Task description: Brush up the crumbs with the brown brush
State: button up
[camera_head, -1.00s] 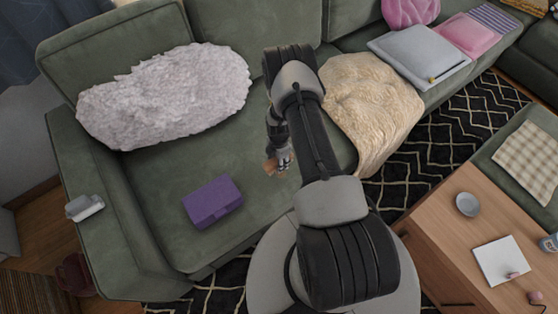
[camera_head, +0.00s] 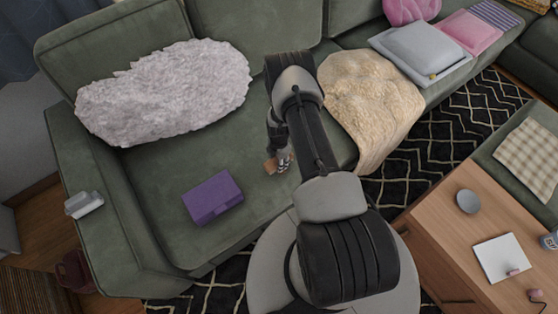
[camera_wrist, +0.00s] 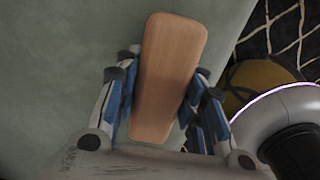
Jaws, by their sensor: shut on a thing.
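My gripper (camera_head: 281,163) is low over the green sofa seat, between the purple box and the cream throw. It is shut on the brown brush (camera_wrist: 169,75), whose smooth wooden back fills the middle of the wrist view between the two fingers. In the head view only a small piece of the brush (camera_head: 270,166) shows beside the fingers. I see no crumbs in either view. I cannot tell whether the brush touches the seat, and its underside is hidden.
A purple box (camera_head: 213,198) stands on the seat left of my gripper. A white fluffy cushion (camera_head: 165,92) leans on the backrest, and a cream throw (camera_head: 370,105) hangs over the seat to the right. A wooden table (camera_head: 440,235) is at lower right. Bare seat lies around the box.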

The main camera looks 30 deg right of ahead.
aim_at(285, 174)
jog(key=shift+f, duration=0.95)
jog(key=shift+s+d+r+p, duration=0.15)
jog(key=shift+s+p, duration=0.8)
jog(key=shift+s, duration=1)
jog(key=shift+f+b, duration=0.25)
jog(key=shift+b, duration=0.15)
jog(key=shift+w+f+b, duration=0.1)
jog(key=shift+w+b, duration=0.55)
jog(key=shift+w, duration=1.4)
jog(key=shift+c, duration=1)
jog(key=shift+s+r+p, duration=0.1)
jog(key=shift+r+p, duration=1.8)
jog(key=shift+r, duration=1.15)
